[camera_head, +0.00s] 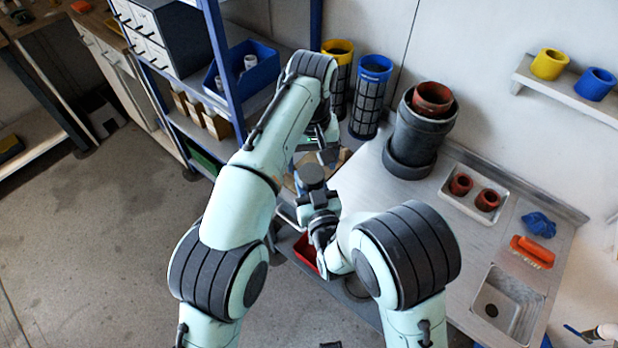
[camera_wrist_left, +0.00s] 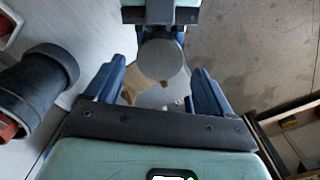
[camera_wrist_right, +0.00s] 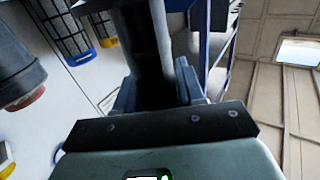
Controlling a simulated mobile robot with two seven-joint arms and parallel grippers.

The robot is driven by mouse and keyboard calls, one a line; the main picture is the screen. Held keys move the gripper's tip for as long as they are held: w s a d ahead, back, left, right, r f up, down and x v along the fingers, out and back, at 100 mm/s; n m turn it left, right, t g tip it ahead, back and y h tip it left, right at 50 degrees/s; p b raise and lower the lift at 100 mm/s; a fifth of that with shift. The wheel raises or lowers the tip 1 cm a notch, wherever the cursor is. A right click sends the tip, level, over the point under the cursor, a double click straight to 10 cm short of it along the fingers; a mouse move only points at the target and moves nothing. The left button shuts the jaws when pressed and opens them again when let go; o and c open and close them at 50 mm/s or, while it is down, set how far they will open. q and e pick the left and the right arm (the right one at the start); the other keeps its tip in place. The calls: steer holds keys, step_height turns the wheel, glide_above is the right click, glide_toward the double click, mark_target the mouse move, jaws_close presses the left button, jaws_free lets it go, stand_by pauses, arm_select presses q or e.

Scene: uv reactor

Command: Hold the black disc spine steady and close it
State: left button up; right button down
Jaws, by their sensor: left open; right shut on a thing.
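The black disc spine (camera_head: 313,174) is a dark upright piece with a round grey top, near the middle of the head view. My right gripper (camera_head: 319,208) is shut on it from below the disc in the picture. In the right wrist view the spine (camera_wrist_right: 150,45) rises as a thick dark column between the fingers (camera_wrist_right: 155,92). My left gripper (camera_wrist_left: 157,85) is open, with its two blue fingers apart. In the left wrist view the round top of the spine (camera_wrist_left: 160,60) lies between and beyond these fingers, with no contact visible. The spine's lower part is hidden.
A steel counter (camera_head: 375,205) carries a dark pot (camera_head: 420,135) with a brown ring, yellow (camera_head: 338,75) and blue (camera_head: 368,100) ringed cylinders, and a tray of brown cups (camera_head: 460,186). A blue-framed shelf (camera_head: 222,70) stands left. A red bin (camera_head: 305,250) is partly hidden by my arm.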

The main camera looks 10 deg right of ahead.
mark_target(311, 172)
arm_select(q)
steer(key=shift+f, duration=2.35)
steer(key=c, duration=1.1)
steer(key=shift+m, duration=0.8)
steer(key=o, duration=1.3)
steer(key=shift+c, duration=0.2)
steer(key=shift+r, duration=0.1)
steer(key=shift+r, duration=3.65)
